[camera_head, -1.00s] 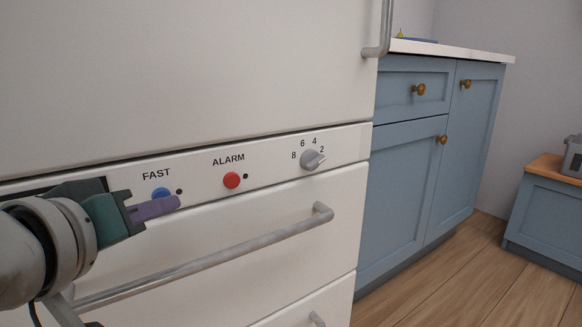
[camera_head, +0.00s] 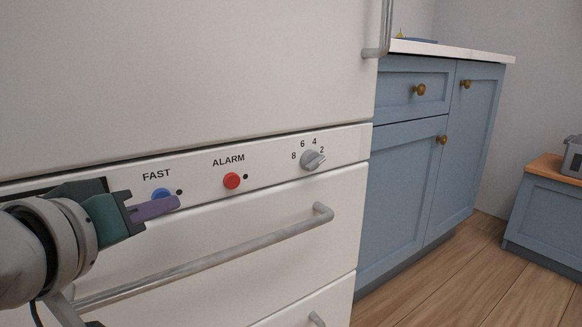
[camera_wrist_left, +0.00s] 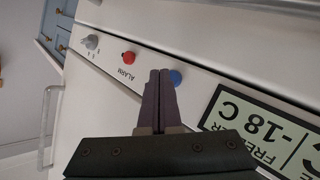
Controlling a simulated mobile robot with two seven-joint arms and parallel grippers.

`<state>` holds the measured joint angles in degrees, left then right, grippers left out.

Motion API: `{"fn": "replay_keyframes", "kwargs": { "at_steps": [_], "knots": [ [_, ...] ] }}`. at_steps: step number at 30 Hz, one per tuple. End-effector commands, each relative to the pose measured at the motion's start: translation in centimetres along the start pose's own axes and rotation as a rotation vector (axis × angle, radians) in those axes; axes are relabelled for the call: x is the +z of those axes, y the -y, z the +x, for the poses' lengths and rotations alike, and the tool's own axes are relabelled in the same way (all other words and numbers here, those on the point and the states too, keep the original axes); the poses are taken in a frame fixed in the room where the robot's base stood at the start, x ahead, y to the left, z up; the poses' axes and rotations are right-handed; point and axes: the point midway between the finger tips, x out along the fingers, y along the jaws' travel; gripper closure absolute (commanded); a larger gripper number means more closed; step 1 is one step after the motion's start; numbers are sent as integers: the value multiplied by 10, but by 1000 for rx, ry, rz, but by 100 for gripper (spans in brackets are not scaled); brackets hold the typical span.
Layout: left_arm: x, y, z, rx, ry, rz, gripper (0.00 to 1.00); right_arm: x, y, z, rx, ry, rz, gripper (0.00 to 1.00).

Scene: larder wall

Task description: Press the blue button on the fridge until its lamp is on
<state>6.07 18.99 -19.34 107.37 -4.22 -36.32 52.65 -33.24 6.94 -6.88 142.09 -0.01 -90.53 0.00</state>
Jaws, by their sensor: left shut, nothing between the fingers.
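The blue button (camera_head: 161,193) sits under the word FAST on the fridge's control strip (camera_head: 268,183). My left gripper (camera_head: 178,203) is shut and empty, with its purple fingertips just in front of the blue button and covering its lower part. In the left wrist view the blue button (camera_wrist_left: 175,78) shows just beside the shut fingertips (camera_wrist_left: 160,74). I cannot tell whether they touch it. The small lamp (camera_head: 179,191) to the right of the button looks dark. My right gripper is not in view.
A red ALARM button (camera_head: 232,180) and a grey dial (camera_head: 312,160) sit further right on the strip. A drawer handle (camera_head: 215,259) sticks out below. The wrist view shows a display (camera_wrist_left: 262,138) reading -18 C. Blue cabinets (camera_head: 408,170) stand to the right.

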Motion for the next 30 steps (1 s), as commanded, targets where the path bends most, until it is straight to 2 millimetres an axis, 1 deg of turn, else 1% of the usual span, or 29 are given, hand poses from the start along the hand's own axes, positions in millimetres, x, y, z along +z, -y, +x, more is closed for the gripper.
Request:
{"fn": "replay_keyframes", "kwargs": {
  "at_steps": [6,26,30],
  "knots": [
    [-4,4,5,-1,0,0,100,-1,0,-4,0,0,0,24],
    [-6,5,7,0,-1,0,100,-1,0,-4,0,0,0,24],
    [-5,3,5,0,0,-1,100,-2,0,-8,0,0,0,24]
  ]
}}
